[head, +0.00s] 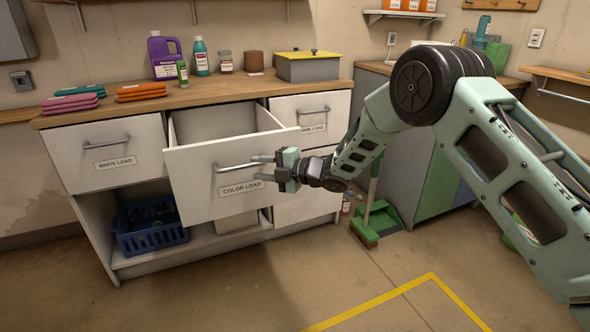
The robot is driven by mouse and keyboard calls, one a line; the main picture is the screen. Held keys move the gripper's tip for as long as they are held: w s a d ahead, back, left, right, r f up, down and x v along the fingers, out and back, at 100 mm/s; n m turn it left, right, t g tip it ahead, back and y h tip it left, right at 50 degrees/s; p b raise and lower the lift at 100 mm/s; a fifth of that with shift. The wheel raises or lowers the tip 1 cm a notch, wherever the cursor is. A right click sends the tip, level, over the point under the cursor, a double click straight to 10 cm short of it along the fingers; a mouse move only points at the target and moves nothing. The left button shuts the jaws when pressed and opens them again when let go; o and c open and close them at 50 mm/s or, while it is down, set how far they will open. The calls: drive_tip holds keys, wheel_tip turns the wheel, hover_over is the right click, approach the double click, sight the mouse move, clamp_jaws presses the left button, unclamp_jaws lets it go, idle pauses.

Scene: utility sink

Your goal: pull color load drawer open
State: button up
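The color load drawer (205,175) is the middle top drawer of the white cabinet. It stands pulled out well past the fronts of its neighbours, and its inside shows from above. Its front carries a bar handle (232,166) and a "COLOR LOAD" label (241,188). My gripper (265,167) is at the right end of this handle, with its fingers pointing left. The fingers look slightly apart, one above the other, at the bar's end. I cannot tell whether they touch or clamp the bar.
The white load drawer (108,155) at left and another labelled drawer (310,115) at right are shut. A blue basket (150,225) sits on the lower shelf. Folded cloths, bottles and a yellow-lidded box (307,66) stand on the wooden counter. A green dustpan and brush (372,222) stand right of the cabinet.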

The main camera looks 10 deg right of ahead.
drive_tip(key=v, duration=1.1)
drive_tip(key=shift+d, duration=0.25)
drive_tip(key=s+a+r+m+h, duration=0.3)
drive_tip(key=s+r+m+h, duration=0.2)
drive_tip(key=s+m+h, duration=0.5)
drive_tip(key=s+d+m+g+h+p, duration=0.15)
drive_tip(key=s+d+m+g, duration=0.35)
drive_tip(key=s, duration=1.1)
drive_tip(key=s+d+m+g+h, duration=0.25)
drive_tip(key=s+m, duration=0.35)
drive_tip(key=s, duration=1.1)
wheel_tip(320, 180, up, 19)
drive_tip(key=p, duration=1.8)
drive_tip(key=shift+w+a+r, duration=0.2)
drive_tip(key=shift+w+a, duration=0.05)
drive_tip(key=shift+w, duration=0.15)
